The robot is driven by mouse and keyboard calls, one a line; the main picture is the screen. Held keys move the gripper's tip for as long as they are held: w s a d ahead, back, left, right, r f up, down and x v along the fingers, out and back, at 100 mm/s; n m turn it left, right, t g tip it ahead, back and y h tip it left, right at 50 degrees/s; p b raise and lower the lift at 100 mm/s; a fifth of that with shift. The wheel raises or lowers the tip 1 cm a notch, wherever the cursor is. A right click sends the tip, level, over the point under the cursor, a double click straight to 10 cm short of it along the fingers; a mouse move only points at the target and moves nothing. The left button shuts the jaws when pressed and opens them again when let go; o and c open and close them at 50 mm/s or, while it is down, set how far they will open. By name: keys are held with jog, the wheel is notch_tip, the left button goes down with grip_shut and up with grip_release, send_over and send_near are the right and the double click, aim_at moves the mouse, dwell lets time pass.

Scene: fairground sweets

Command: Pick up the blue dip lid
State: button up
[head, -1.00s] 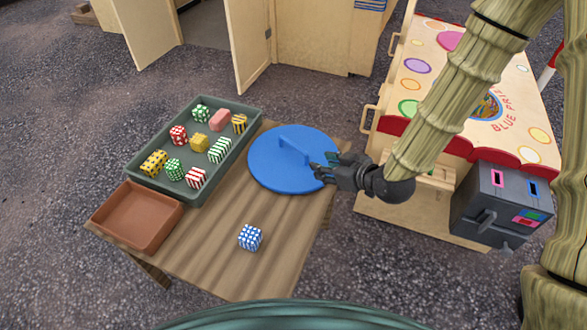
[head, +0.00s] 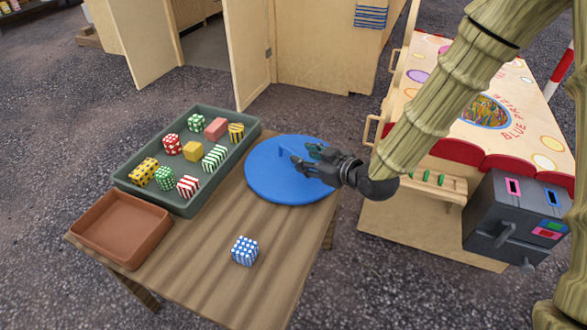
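The blue dip lid (head: 270,184) is a flat round disc lying at the far right corner of the wooden table. A raised blue bar handle stands on its top, and my gripper hides part of it. My gripper (head: 302,157) reaches in from the right, over the lid's right half, with its fingers pointing left. The fingers are spread apart at the handle's right end. I cannot tell whether they touch the handle.
A game stall (head: 425,222) and grey machine (head: 512,218) stand to the right.

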aim_at(296, 153)
jog(key=b+x, duration=0.2)
jog(key=x, duration=0.3)
jog(key=shift+w+f, duration=0.25)
jog(key=shift+w, duration=0.15)
jog(key=shift+w+a, duration=0.2)
jog(key=shift+a, duration=0.05)
grip_shut()
